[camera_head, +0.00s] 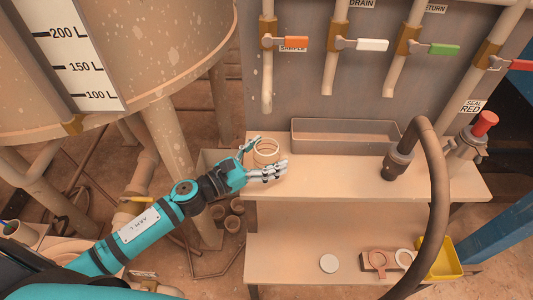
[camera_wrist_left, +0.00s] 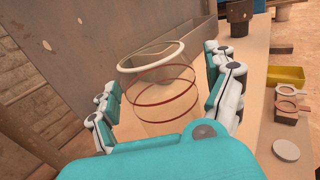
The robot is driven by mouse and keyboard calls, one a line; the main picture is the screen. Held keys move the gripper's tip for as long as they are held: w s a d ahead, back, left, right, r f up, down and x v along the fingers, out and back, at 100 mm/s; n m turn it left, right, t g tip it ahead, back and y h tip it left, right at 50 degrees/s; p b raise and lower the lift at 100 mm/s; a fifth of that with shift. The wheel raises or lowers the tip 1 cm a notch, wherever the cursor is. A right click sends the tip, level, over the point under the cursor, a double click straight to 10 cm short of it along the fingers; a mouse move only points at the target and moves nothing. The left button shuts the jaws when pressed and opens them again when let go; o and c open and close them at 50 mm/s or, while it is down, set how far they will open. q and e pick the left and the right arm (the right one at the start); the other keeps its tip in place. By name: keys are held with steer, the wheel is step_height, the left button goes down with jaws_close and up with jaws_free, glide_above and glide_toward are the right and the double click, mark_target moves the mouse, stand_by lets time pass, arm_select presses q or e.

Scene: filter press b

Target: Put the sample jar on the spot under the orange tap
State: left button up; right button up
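The sample jar (camera_head: 266,148) is a clear jar with a pale rim and two thin red rings. It stands upright at the left end of the upper bench, in front of and below the spout of the orange tap (camera_head: 296,42). In the left wrist view the jar (camera_wrist_left: 158,98) is between the spread fingers of my left gripper (camera_head: 262,159). A gap shows between the jar and the right-hand fingers; contact on the left side is unclear. No marked spot can be made out around the jar. My right gripper is out of view.
A grey trough (camera_head: 345,135) stands behind the jar. A thick dark hose (camera_head: 437,185) arches over the bench's right side. A yellow tray (camera_head: 441,258) and a pale disc (camera_head: 329,263) are on the lower shelf. The middle of the upper bench is clear.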

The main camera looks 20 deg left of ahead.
arm_select(q)
steer(key=shift+r, duration=0.15)
steer(key=b+v, duration=0.3)
steer(key=v, duration=0.9)
